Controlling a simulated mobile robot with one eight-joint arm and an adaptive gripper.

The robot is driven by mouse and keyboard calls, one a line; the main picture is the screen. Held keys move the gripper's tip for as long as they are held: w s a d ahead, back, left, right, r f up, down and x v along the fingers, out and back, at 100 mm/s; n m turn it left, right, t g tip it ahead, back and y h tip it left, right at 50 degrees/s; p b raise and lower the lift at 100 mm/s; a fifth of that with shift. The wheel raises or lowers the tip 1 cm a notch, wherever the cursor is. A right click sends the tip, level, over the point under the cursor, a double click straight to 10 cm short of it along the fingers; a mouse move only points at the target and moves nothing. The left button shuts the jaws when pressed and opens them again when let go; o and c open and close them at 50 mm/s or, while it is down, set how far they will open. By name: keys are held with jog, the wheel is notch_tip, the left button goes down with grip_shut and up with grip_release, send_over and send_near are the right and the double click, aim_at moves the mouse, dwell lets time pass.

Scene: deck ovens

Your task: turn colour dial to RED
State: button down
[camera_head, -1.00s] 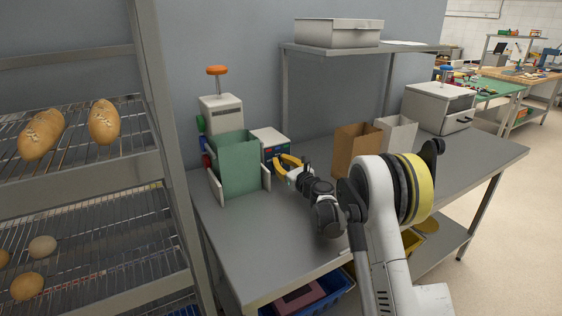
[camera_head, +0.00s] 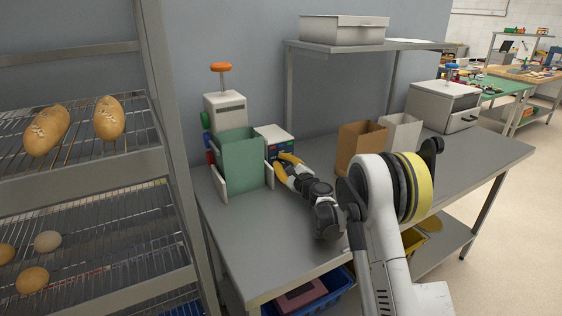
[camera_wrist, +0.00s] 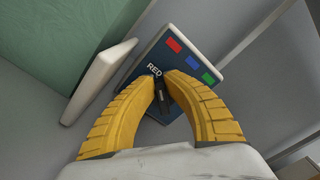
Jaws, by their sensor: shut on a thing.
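The dial box (camera_head: 275,140) stands on the steel table, right of the green bag. Its dark blue face (camera_wrist: 189,60) carries red, blue and green patches and the word RED in the wrist view. My gripper (camera_wrist: 163,76) has its two yellow fingers shut on the small black colour dial (camera_wrist: 163,98), below the word RED. The fingertips hide part of the dial, and I cannot tell which patch it points to. In the head view my gripper (camera_head: 284,163) is at the front of the box.
The green bag (camera_head: 243,161) stands between pale side plates, close left of my gripper. Behind it is a white machine with an orange knob (camera_head: 221,67). A brown bag (camera_head: 358,146) and a white bag (camera_head: 402,132) stand to the right. A bread rack (camera_head: 85,180) is at left.

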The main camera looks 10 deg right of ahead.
jog(key=shift+n, duration=0.4)
jog(key=c, duration=1.4)
grip_release()
jog(key=shift+w+f, duration=0.1)
jog(key=shift+c, duration=0.2)
jog(key=v, duration=1.2)
